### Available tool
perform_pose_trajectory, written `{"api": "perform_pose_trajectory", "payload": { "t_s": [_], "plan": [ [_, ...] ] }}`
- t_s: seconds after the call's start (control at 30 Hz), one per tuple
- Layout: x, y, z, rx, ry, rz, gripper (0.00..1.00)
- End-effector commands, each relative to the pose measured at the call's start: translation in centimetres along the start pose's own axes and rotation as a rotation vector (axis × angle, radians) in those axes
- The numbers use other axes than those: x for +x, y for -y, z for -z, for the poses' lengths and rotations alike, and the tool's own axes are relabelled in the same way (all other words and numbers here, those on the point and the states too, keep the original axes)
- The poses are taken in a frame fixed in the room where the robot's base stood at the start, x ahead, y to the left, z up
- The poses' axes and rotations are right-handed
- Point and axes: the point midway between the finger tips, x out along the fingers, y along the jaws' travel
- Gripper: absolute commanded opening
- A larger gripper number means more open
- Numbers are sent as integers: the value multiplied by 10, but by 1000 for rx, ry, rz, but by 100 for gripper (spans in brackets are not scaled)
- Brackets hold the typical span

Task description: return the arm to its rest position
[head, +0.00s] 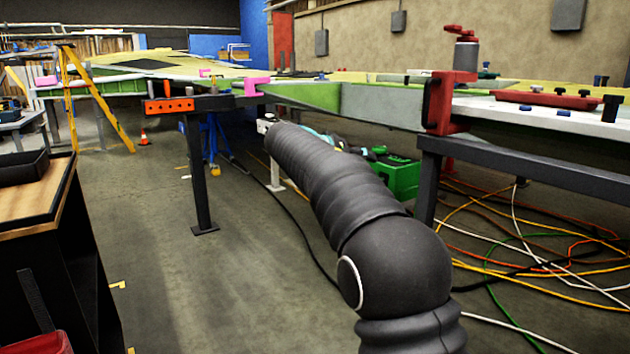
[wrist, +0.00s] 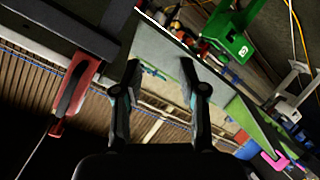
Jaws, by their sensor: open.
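My arm (head: 350,200) stretches from the lower right toward the middle of the head view, in a dark ribbed sleeve, reaching below the wing's edge. In the head view its far end is mostly hidden by the arm itself. In the wrist view my gripper (wrist: 158,75) shows two dark fingers standing apart, with nothing between them. Behind the fingers is the pale grey-green wing panel (wrist: 152,55). I cannot tell the exact gap between fingers and panel, but no contact is visible.
The wing jig has a red clamp (head: 440,103) on a dark beam (head: 520,168). A dark post (head: 198,175) stands left of the arm. A green box (head: 402,178) and loose cables (head: 540,255) lie under the wing. A cart (head: 75,255) is at left; floor between is clear.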

Motion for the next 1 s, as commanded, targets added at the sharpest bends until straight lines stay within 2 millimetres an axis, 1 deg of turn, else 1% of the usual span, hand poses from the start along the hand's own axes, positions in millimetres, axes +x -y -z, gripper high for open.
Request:
{"api": "perform_pose_trajectory", "payload": {
  "t_s": [0.03, 0.13, 0.17, 0.2, 0.27, 0.3, 0.37, 0.4, 0.47, 0.5, 0.57, 0.6, 0.8, 1.0],
  "plan": [
    [1, 7, -21, -74, 41, 59, 41],
    [1, 17, -65, -211, 121, 185, 41],
    [0, 18, -79, -246, 144, 224, 41],
    [-3, 19, -98, -287, 171, 275, 41],
    [-8, 16, -127, -339, 211, 351, 41],
    [-13, 13, -146, -366, 236, 402, 41],
    [-21, 7, -174, -399, 268, 475, 41],
    [-26, 2, -193, -414, 289, 519, 41],
    [-35, -6, -219, -428, 314, 583, 41],
    [-42, -11, -236, -433, 329, 623, 41],
    [-51, -20, -261, -433, 349, 678, 41],
    [-58, -25, -277, -430, 362, 712, 41],
    [-91, -54, -352, -369, 412, 852, 41],
    [-120, -80, -417, -251, 449, 933, 41]
  ]
}}
